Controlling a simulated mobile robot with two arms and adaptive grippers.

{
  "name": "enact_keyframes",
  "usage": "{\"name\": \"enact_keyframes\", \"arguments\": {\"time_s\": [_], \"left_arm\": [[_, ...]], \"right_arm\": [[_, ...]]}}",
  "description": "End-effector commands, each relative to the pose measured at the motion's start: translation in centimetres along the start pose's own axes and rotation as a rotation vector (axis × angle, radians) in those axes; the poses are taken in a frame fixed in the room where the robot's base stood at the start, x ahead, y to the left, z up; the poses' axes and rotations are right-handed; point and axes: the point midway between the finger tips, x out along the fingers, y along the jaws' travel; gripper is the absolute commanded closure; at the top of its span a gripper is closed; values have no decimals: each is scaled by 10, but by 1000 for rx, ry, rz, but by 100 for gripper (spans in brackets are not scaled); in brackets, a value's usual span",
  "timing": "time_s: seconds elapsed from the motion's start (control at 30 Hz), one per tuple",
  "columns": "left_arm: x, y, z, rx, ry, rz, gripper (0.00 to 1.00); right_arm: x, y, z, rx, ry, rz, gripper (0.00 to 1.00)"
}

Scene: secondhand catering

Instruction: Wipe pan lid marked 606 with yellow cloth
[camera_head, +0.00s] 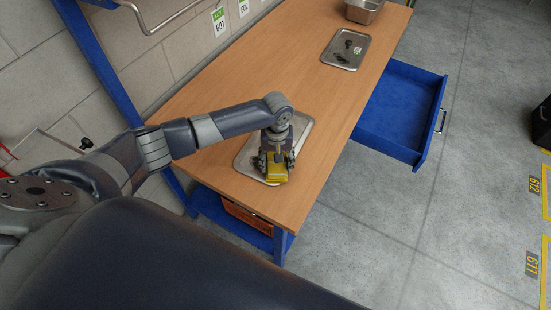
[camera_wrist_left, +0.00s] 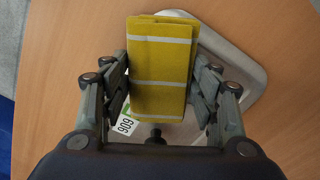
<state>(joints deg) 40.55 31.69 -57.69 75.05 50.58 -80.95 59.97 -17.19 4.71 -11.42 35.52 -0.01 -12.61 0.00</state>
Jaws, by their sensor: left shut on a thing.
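The yellow cloth (camera_wrist_left: 160,95) is a folded pad with pale stripes. My left gripper (camera_wrist_left: 160,85) is shut on it, one finger on each side. The cloth also shows in the head view (camera_head: 277,172), below my left gripper (camera_head: 276,158). The pan lid marked 606 (camera_wrist_left: 245,75) is a grey metal lid lying flat on the table under the cloth. Its tag and dark knob show just below the cloth in the wrist view. In the head view the lid (camera_head: 300,125) is partly hidden by my gripper and arm. I cannot tell whether the cloth touches the lid. My right gripper is not in view.
The wooden table (camera_head: 240,90) has a bare stretch beyond the lid. A second metal lid (camera_head: 346,48) and a metal pan (camera_head: 364,10) lie farther back. A blue drawer (camera_head: 395,110) stands open on the right side. An orange crate (camera_head: 247,217) sits below the tabletop.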

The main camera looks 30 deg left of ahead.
Motion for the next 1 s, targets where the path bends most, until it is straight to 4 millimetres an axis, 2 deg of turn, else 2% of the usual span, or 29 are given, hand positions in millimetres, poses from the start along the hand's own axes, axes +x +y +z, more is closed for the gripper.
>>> {"name": "enact_keyframes", "arguments": {"time_s": [0.3,0.57,1.0], "left_arm": [[1,-27,-8,-3,-7,-10,63],[1,-35,-14,-2,-4,-8,63],[-2,-61,-29,0,-2,-6,63]], "right_arm": [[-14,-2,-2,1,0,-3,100],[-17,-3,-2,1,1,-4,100],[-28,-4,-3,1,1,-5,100]]}}
